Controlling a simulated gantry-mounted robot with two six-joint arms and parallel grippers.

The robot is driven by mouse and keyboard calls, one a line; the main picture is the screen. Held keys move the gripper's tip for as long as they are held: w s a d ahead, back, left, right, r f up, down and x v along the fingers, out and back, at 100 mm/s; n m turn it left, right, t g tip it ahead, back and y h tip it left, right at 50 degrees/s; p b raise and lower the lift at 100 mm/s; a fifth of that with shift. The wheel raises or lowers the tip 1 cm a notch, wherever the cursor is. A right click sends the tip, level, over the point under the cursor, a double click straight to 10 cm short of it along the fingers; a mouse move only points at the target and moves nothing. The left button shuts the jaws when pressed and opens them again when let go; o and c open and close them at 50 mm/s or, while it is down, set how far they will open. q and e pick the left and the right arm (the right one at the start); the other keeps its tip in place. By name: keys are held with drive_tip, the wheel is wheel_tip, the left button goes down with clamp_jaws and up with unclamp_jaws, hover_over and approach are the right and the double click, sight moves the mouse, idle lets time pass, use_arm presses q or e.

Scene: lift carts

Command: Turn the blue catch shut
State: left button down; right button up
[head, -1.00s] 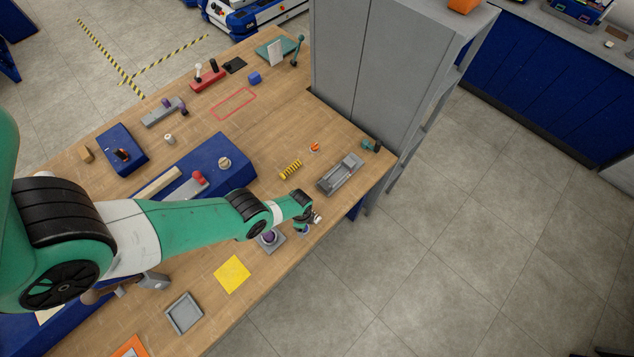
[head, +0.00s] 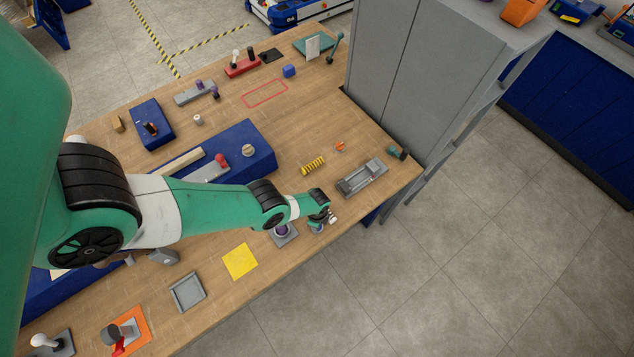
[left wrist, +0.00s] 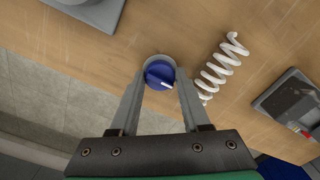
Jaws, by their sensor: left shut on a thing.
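The blue catch (left wrist: 159,73) is a round blue knob with a white mark on its face. In the left wrist view it sits between the fingertips of my left gripper (left wrist: 160,80), which is shut on it with a finger on each side. In the head view my left gripper (head: 322,222) is low at the bench's right front edge. The catch is mostly hidden there behind the gripper. My right gripper is not in view.
A grey plate with a purple knob (head: 282,231) stands just left of the gripper. A white coil (left wrist: 220,70) lies close by in the wrist view. A tall grey cabinet (head: 420,70) stands at the back.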

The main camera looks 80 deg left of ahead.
use_arm(q)
drive_tip(key=shift+n, duration=0.3)
drive_tip(key=n, duration=0.3)
drive_tip(key=shift+n, duration=0.3)
drive_tip(key=n+b, duration=0.1)
drive_tip(key=n, duration=0.3)
drive_tip(key=shift+f+n, duration=0.1)
drive_tip(key=shift+n, duration=0.2)
drive_tip(key=n, duration=0.4)
drive_tip(key=shift+n, duration=2.5)
drive_tip(key=shift+c, duration=2.2)
unclamp_jaws()
drive_tip(key=shift+o, duration=0.3)
